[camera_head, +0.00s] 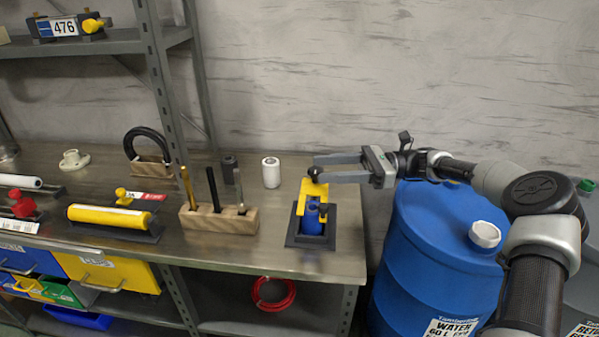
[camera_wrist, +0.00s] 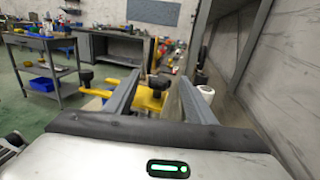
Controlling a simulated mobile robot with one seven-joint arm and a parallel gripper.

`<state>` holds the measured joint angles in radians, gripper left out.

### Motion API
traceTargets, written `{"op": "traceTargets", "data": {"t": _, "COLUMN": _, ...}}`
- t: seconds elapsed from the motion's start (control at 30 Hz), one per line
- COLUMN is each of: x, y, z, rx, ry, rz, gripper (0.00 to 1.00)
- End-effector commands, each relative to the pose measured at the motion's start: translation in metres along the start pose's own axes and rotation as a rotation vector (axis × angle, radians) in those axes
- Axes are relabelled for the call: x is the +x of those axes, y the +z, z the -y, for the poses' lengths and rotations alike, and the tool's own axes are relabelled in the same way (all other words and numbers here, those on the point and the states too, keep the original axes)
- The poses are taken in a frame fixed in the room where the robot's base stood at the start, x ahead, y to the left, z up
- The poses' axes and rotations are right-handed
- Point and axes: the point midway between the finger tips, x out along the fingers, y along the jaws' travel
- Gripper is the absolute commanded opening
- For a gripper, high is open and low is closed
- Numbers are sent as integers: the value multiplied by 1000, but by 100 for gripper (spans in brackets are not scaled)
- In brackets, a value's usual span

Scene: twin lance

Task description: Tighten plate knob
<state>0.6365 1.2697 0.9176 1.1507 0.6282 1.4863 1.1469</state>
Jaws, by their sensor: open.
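A yellow bracket (camera_head: 313,196) with a dark round knob (camera_head: 314,172) on top stands over a blue cylinder (camera_head: 312,220) on a dark square base at the bench's right end. My gripper (camera_head: 317,168) reaches in level from the right, open, its fingertips at the knob's height. In the wrist view my gripper (camera_wrist: 160,75) has both fingers apart, with a dark knob (camera_wrist: 157,82) and yellow metal (camera_wrist: 150,99) showing between them. I cannot tell whether a finger touches the knob. A plate marked 476 (camera_head: 63,28) with a yellow knob (camera_head: 92,25) lies on the upper left shelf.
A blue water drum (camera_head: 440,250) stands right of the bench, under my arm. A white cylinder (camera_head: 271,172) and a wooden block with upright rods (camera_head: 218,218) stand left of the bracket. A shelf post (camera_head: 165,90) rises behind. The wall is close behind the bench.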

Motion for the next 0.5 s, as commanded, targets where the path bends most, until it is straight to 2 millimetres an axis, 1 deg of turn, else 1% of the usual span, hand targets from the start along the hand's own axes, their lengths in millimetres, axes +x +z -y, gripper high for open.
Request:
{"op": "traceTargets", "data": {"t": 0.03, "x": 12, "y": -1, "z": -1, "rx": 1, "ry": 3, "rz": 0, "gripper": 50}}
{"op": "traceTargets", "data": {"t": 0.1, "x": 26, "y": -1, "z": -1, "rx": 1, "ry": 3, "rz": 1, "gripper": 50}}
{"op": "traceTargets", "data": {"t": 0.23, "x": 49, "y": -1, "z": -1, "rx": 1, "ry": 3, "rz": 0, "gripper": 50}}
{"op": "traceTargets", "data": {"t": 0.4, "x": 67, "y": -1, "z": -1, "rx": 1, "ry": 2, "rz": 0, "gripper": 50}}
{"op": "traceTargets", "data": {"t": 0.5, "x": 71, "y": 0, "z": 0, "rx": 0, "ry": 0, "rz": 0, "gripper": 50}}
